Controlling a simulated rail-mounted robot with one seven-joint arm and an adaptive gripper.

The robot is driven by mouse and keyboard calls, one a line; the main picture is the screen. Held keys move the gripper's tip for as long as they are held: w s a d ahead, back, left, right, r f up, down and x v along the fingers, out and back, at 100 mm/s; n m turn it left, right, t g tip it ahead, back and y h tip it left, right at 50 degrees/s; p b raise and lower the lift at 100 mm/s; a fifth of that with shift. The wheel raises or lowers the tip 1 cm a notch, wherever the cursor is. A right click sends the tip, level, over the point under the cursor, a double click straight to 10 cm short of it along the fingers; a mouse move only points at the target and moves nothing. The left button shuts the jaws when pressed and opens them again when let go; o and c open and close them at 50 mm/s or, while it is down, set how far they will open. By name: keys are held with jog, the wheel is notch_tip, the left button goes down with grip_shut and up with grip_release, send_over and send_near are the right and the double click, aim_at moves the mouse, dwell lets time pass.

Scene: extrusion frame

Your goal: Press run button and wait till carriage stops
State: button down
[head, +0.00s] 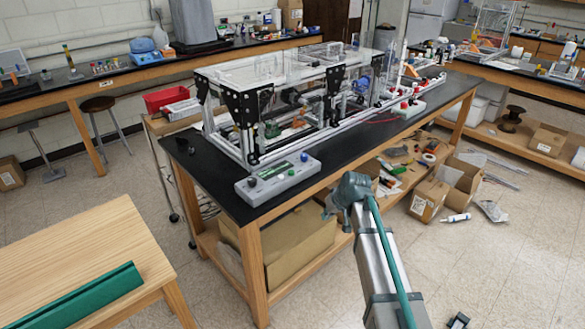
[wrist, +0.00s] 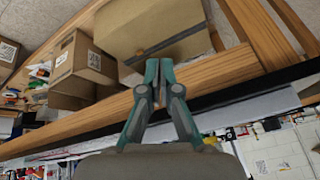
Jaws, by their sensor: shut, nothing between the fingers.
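A grey control box (head: 278,180) sits on the near edge of the black bench top. Small dark and green controls show on its upper face; I cannot read which is the run button. The extrusion frame (head: 250,140) with clear panels stands behind it. Parts inside the frame are small and partly hidden, so I cannot pick out the carriage surely. My gripper is shut and empty in the wrist view (wrist: 159,68), fingertips together in front of the bench's wooden parts. In the head view my arm's end is right of the control box and apart from it; its fingers are not clear there.
Cardboard boxes (head: 430,198) lie under and beside the bench. A wooden table (head: 75,250) with a green bar (head: 80,298) stands at lower left.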

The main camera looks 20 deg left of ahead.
jog(key=w+a+r+n+y, duration=0.1)
jog(key=w+a+r, duration=0.3)
jog(key=r, duration=0.6)
jog(key=w+a+r+n+t+y, duration=0.1)
jog(key=w+a+r+n+y, duration=0.1)
jog(key=r, duration=0.8)
jog(key=w+a+n, duration=0.1)
jog(key=a+n, duration=0.1)
jog(key=a, duration=0.1)
jog(key=shift+w+a+t, duration=0.3)
jog(key=shift+w+a, duration=0.05)
jog(key=shift+w, duration=0.05)
jog(key=shift+f, duration=0.1)
jog(key=p, duration=0.4)
send_over(288, 171)
jog(key=s+d, duration=0.1)
jog(key=d, duration=0.1)
notch_tip(288, 171, down, 7)
jog(key=shift+a+f, duration=0.1)
jog(key=f, duration=0.1)
jog(key=f+p, duration=0.1)
jog(key=shift+s+d+f, duration=0.2)
jog(key=shift+f, duration=0.2)
jog(key=shift+f+p, duration=0.4)
jog(key=shift+f, duration=0.1)
jog(key=shift+f, duration=0.1)
